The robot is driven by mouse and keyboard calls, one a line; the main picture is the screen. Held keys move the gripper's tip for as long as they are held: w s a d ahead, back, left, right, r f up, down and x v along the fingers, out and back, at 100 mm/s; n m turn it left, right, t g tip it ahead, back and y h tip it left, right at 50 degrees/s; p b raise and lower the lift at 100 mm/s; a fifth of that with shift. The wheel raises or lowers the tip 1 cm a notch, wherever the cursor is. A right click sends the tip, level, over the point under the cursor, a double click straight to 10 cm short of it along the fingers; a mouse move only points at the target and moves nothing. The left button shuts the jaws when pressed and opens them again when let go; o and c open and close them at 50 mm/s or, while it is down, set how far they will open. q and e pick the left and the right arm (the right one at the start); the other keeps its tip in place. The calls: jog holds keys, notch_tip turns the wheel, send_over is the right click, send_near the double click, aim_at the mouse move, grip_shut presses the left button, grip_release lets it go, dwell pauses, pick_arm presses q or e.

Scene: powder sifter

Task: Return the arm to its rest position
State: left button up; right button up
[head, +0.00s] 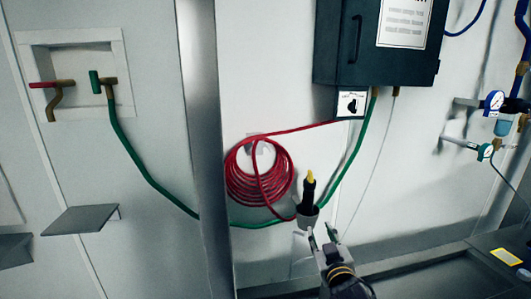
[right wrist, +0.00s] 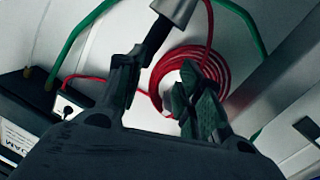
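My right gripper (head: 321,234) reaches up from the bottom of the head view, in front of the white wall. Its two fingers are apart, and nothing shows between them in the head view. In the right wrist view the gripper (right wrist: 162,72) is also open. A black-handled tool with a yellow tip (head: 308,190) stands in a grey cup holder (head: 309,215) just above the fingers. In the right wrist view its black handle (right wrist: 156,40) appears close to the left finger; I cannot tell whether they touch. My left gripper is not in view.
A coiled red hose (head: 243,184) hangs on the wall beside the tool. A dark cabinet (head: 345,65) is above, with a green hose (head: 353,155) running down. A grey post (head: 205,130) stands left of the coil. Gauges (head: 494,101) and pipes are at right.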

jog(key=s+d+f+m+g+h, duration=0.1)
jog(key=s+d+f+g, duration=0.1)
jog(key=s+f+g, duration=0.45)
jog(key=s+d+f+m+g, duration=0.1)
jog(key=s+d+f, duration=0.25)
jog(key=f, duration=0.65)
jog(key=s+f+g, duration=0.3)
jog(key=s+f, duration=0.1)
jog(key=s, duration=0.4)
jog(key=s+f+g, duration=0.3)
jog(key=s+f, duration=0.1)
jog(key=s, duration=0.4)
notch_tip(320, 180, down, 33)
jog(key=s+d+g, duration=0.1)
jog(key=s+d, duration=0.1)
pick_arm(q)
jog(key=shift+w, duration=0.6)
pick_arm(e)
jog(key=s+d+f, duration=0.3)
jog(key=s+f, duration=0.6)
jog(key=s, duration=0.1)
jog(key=s+d+f+g, duration=0.1)
jog(key=s+d+f, duration=0.3)
jog(key=s+f, duration=0.6)
jog(key=shift+s+f+n, duration=0.3)
jog(key=shift+s+n, duration=0.1)
jog(key=shift+s, duration=0.05)
